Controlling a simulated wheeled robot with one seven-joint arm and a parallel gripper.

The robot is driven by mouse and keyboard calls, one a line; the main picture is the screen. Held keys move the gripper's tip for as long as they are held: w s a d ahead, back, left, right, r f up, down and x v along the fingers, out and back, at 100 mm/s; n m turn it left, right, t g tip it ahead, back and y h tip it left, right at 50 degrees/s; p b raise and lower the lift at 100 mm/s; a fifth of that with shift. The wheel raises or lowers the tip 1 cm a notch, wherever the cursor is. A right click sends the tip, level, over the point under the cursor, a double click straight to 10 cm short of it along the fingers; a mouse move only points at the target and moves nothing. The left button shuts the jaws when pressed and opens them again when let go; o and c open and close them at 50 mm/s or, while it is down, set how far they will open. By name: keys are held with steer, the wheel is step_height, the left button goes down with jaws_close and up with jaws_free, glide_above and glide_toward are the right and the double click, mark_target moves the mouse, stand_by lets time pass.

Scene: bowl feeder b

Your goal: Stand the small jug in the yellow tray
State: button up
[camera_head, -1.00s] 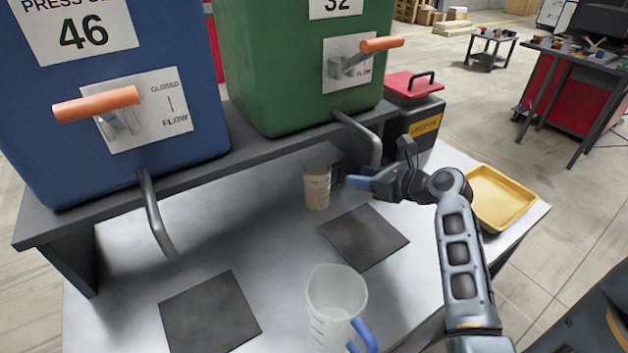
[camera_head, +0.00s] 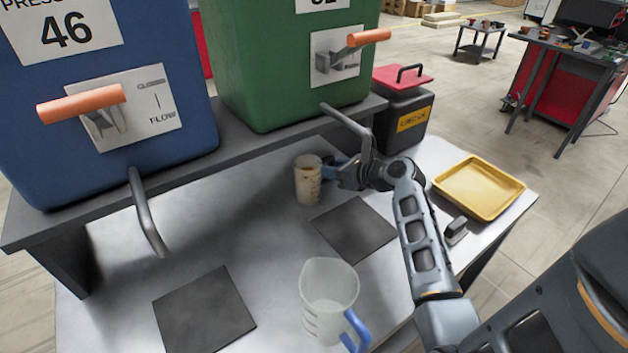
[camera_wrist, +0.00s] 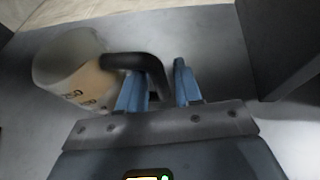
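The empty-looking yellow tray (camera_head: 478,188) lies at the table's right end.
A larger clear jug (camera_head: 330,290) with a blue handle stands at the front. Dark mats (camera_head: 355,228) lie on the table. The green bin's spout (camera_head: 347,128) hangs close to my gripper. A black box with red lid (camera_head: 402,105) stands behind; a small dark object (camera_head: 456,231) is near the tray.

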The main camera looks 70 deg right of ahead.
jaws_close()
steer(key=shift+r, duration=0.1)
stand_by(0.3)
